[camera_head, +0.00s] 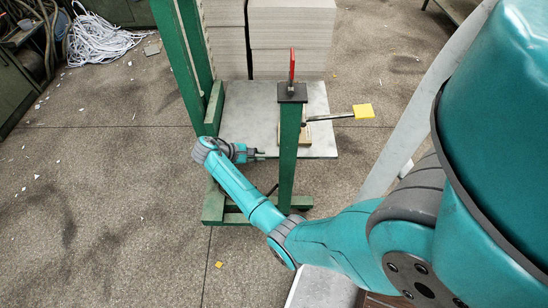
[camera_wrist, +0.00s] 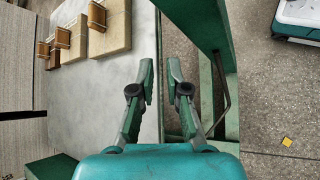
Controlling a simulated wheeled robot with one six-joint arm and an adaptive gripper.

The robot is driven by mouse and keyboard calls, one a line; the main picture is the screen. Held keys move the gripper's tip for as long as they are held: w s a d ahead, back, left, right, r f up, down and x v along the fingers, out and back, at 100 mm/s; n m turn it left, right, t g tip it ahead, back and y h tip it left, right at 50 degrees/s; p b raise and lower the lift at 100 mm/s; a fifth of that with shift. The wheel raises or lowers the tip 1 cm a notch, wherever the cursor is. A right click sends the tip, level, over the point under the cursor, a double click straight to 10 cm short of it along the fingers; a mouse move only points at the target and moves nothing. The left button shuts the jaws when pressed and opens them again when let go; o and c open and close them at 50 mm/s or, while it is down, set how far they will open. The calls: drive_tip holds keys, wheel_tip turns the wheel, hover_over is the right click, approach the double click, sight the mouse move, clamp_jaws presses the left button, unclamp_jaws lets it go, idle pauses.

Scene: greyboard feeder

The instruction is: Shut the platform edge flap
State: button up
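The grey platform (camera_head: 240,104) sits in a green frame in front of the stacked board. In the wrist view, its pale top (camera_wrist: 100,105) fills the left side and its long edge runs up behind my gripper. I cannot tell a separate edge flap from the platform surface or say how far it is turned. My gripper (camera_head: 260,154) is at the platform's near edge, left of the near green post. In the wrist view, my gripper (camera_wrist: 161,75) has its two fingers apart with nothing seen held between them. Contact with the edge cannot be told.
A green post (camera_head: 289,150) with a red handle (camera_head: 292,65) stands right of my gripper. A lever with a yellow end (camera_head: 363,111) sticks out right. Wooden blocks (camera_wrist: 108,28) lie on the platform. Grey board stacks (camera_head: 290,38) stand behind. White rope (camera_head: 98,40) lies far left; left floor is mostly clear.

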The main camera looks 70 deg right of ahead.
drive_tip(key=x, duration=0.8)
drive_tip(key=shift+s+d+f, duration=0.15)
clamp_jaws()
drive_tip(key=shift+d, duration=0.1)
drive_tip(key=shift+w+d+r+n+y, duration=0.1)
drive_tip(key=shift+d+n+y, duration=0.1)
drive_tip(key=shift+y, duration=0.2)
drive_tip(key=shift+w+d+r+n+y, duration=0.1)
drive_tip(key=shift+r+n+y, duration=0.1)
drive_tip(key=shift+y, duration=0.2)
drive_tip(key=shift+w+d+r+n+g+y, duration=0.1)
drive_tip(key=shift+d+n+g+y, duration=0.15)
drive_tip(key=shift+y, duration=0.2)
drive_tip(key=shift+w+d+f+n+g+y, duration=0.1)
drive_tip(key=shift+d+n+g+y, duration=0.05)
drive_tip(key=shift+n+g+y, duration=0.3)
drive_tip(key=shift+w+d+r+n+g+y, duration=0.1)
drive_tip(key=shift+d+n+y, duration=0.1)
drive_tip(key=shift+y, duration=0.3)
